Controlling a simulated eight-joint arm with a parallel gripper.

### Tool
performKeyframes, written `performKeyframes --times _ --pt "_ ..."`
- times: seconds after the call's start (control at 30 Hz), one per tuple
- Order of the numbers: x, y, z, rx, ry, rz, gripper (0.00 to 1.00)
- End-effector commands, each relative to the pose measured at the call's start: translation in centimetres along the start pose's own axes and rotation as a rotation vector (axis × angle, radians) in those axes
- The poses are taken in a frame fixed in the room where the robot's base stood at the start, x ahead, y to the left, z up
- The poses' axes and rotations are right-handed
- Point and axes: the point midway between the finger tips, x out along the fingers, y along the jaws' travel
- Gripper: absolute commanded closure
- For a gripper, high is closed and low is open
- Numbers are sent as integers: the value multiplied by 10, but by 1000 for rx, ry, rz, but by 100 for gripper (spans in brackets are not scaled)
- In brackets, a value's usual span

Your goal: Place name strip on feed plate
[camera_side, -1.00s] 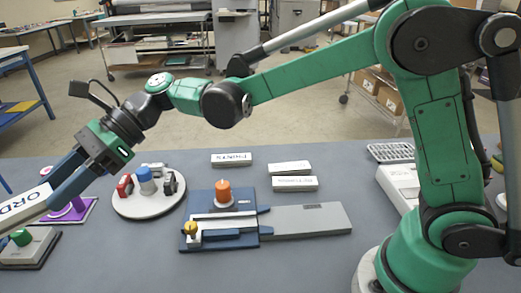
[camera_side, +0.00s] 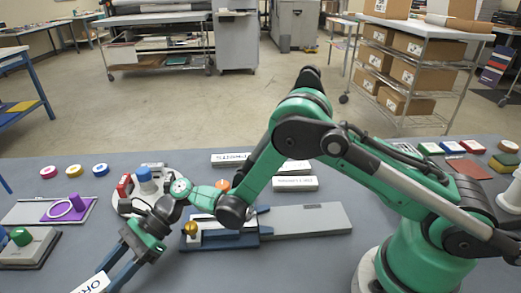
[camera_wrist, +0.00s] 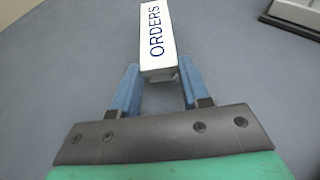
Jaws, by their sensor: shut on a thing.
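A white name strip (camera_wrist: 155,45) lettered ORDERS is held in my gripper (camera_wrist: 158,78) in the wrist view, lengthwise and jutting out beyond the blue fingers. In the side view the strip (camera_side: 92,284) is cut off by the lower left edge, and my gripper (camera_side: 118,272) is low in that corner. A long grey plate (camera_side: 310,218), which looks like the feed plate, runs right from a blue fixture (camera_side: 262,232) with a yellow knob (camera_side: 190,230). My gripper is apart from both, to their left. My arm hides part of the fixture.
Several white lettered strips (camera_side: 296,184) lie behind the fixture. A round white stand (camera_side: 125,206) with red and blue parts is partly behind my arm. A purple pad (camera_side: 68,208) and a box with a green knob (camera_side: 20,240) are at left. The front middle of the table is clear.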

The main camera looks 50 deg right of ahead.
Motion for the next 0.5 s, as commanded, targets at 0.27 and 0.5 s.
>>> performKeyframes --times 0.27,0.5 --pt "6 0 -15 0 0 0 100" --pt "7 0 -17 0 0 0 100"
